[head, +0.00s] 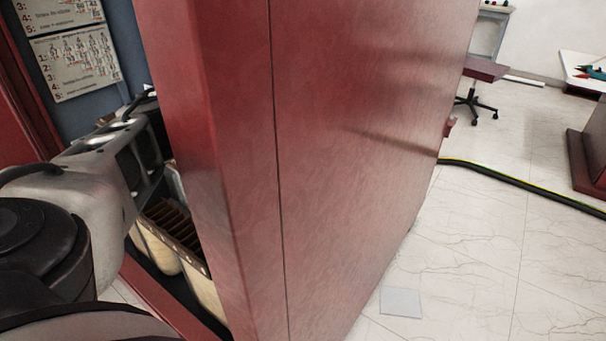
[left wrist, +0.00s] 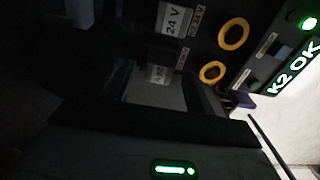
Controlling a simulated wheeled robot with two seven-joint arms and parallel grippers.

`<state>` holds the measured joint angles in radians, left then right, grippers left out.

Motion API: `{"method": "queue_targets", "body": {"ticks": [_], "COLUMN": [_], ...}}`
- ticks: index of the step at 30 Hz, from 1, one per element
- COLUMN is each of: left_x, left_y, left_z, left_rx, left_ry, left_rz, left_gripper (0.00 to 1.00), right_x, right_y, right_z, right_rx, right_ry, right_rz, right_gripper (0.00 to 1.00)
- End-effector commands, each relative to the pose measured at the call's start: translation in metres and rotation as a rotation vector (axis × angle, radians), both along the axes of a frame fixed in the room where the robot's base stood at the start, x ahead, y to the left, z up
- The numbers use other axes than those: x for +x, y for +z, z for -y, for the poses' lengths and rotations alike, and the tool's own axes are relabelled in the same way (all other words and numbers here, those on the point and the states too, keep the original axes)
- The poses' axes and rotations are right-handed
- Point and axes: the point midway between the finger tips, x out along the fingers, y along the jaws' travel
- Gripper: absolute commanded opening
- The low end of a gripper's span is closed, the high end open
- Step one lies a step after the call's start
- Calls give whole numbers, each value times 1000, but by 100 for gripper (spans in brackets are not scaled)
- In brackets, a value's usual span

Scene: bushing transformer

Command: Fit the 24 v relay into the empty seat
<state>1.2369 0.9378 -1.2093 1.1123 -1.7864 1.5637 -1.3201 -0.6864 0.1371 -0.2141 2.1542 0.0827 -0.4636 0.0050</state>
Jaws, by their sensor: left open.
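In the left wrist view, which is very dark, a white "24 V" label (left wrist: 174,20) sits on a dark panel. A second, smaller white label (left wrist: 158,74) below it is on a dark block; its text is hard to read. I cannot tell which part is the relay, and the empty seat cannot be made out. My left gripper (left wrist: 160,92) is open, its dark fingers spread in front of the panel near the lower label. In the head view, my left arm reaches into the red cabinet (head: 350,130); its fingertips are hidden there. My right gripper is not in view.
Two yellow rings (left wrist: 233,34) and a lit "K2 OK" sign (left wrist: 293,68) are right of the labels. The cabinet's red side wall stands close right of my left arm. Bins (head: 206,293) sit low inside. A dark hose (head: 520,183) crosses the open floor.

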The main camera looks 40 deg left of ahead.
Motion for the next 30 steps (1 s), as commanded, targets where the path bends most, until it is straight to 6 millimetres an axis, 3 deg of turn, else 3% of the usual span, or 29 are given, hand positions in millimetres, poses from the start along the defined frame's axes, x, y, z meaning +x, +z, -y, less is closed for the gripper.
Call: {"method": "queue_targets", "body": {"ticks": [6, 12, 18, 30], "left_x": [1, 1, 0, 0], "left_y": [50, 80, 89, 89], "left_z": [0, 0, 0, 0], "left_rx": [-1, -1, -1, -1], "left_ry": [1, 1, 1, 0], "left_rz": [6, 3, 1, 1], "left_gripper": [54, 54, 54, 54], "right_x": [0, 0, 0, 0], "right_y": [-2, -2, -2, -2], "right_z": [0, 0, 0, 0], "right_rx": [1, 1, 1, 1], "right_ry": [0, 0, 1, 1], "right_rz": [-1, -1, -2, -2], "right_gripper": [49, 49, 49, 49]}}
